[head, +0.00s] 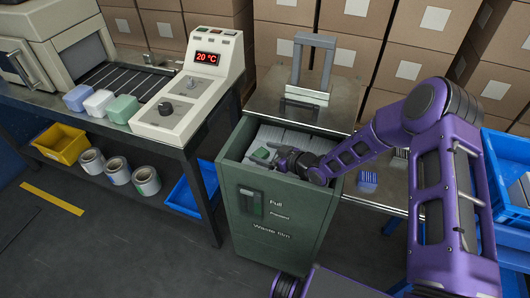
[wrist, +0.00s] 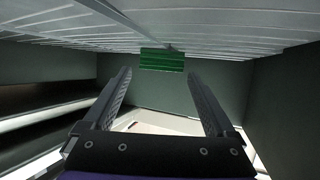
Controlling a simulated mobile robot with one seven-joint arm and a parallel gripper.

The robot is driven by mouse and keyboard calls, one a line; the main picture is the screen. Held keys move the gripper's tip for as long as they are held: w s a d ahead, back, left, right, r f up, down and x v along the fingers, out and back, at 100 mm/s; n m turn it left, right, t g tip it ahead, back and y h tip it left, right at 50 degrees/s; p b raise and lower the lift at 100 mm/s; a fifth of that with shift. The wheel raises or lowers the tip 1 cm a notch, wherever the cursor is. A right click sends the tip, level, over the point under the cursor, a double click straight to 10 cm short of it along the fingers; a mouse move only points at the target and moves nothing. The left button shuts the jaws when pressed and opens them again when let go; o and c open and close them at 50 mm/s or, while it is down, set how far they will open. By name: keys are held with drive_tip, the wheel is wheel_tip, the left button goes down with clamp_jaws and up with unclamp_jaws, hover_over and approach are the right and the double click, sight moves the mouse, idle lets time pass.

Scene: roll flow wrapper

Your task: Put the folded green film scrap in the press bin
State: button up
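In the head view, a small green piece (head: 262,154), which looks like the folded film scrap, lies on pale ribbed contents inside the green bin (head: 285,238) marked for waste film. My gripper (head: 284,156) reaches low into the bin mouth from the right, close to the piece. In the wrist view, my gripper (wrist: 159,80) is open and empty between its fingers. A bright green striped piece (wrist: 162,60) shows just beyond the fingertips, against the pale ribbed surface. I cannot tell which container is the press bin.
A metal frame (head: 312,65) stands on the steel table behind the bin. A blue striped piece (head: 368,180) lies on the steel surface right of it. Blue crates (head: 508,165) stand at the right. The wrapper bench (head: 160,140) is at the left, with rolls below.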

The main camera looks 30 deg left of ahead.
drive_tip(key=shift+f, duration=0.2)
drive_tip(key=shift+r+p, duration=0.4)
drive_tip(key=shift+p, duration=0.15)
drive_tip(key=v, duration=0.4)
drive_tip(key=p+v, duration=0.1)
drive_tip(key=v, duration=0.2)
drive_tip(key=shift+s+d+r, duration=0.1)
drive_tip(key=shift+d+r, duration=0.15)
drive_tip(key=shift+r, duration=0.1)
